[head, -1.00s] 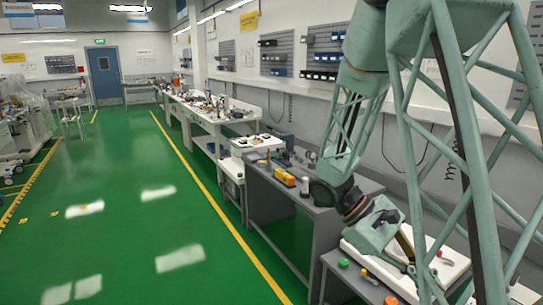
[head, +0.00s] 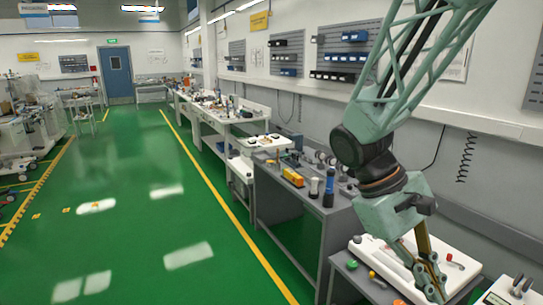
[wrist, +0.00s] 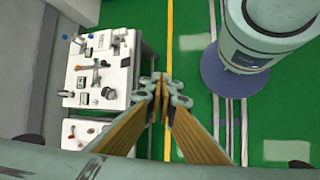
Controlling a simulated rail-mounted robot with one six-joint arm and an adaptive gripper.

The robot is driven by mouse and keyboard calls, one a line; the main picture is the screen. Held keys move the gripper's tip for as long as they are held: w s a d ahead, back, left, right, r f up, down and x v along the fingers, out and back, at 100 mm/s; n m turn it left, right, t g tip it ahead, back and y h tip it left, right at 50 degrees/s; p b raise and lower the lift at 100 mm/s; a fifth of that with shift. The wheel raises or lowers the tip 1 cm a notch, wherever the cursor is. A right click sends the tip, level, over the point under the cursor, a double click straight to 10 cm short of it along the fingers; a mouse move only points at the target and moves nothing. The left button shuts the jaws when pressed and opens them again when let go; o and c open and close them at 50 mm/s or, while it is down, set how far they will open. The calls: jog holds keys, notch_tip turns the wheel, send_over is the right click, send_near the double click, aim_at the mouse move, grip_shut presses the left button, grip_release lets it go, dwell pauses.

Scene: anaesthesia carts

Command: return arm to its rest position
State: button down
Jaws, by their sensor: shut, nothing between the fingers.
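My gripper (head: 431,272) hangs at the lower right of the head view, below my green lattice arm, over or in front of the white-topped bench unit. In the wrist view my gripper (wrist: 161,88) shows its brown fingers brought together at the tips, with nothing held. Below it in that view are green floor and a yellow line. My own round column stands at the upper right there.
A white panel unit (wrist: 103,70) with knobs lies left of my gripper in the wrist view. A grey bench (head: 290,208) with a yellow item (head: 293,177) stands left of my arm. The green floor (head: 130,220) is clear.

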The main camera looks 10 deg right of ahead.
jog(key=s+a+r+m+t+y, duration=0.1)
jog(key=s+a+r+t, duration=0.3)
jog(key=a, duration=0.4)
jog(key=s+a+r+t+y, duration=0.4)
jog(key=a+r, duration=0.3)
jog(key=a, duration=0.2)
jog(key=shift+s+m, duration=0.4)
jog(key=shift+s, duration=0.45)
jog(key=shift+d+f, duration=0.1)
dwell(0.8)
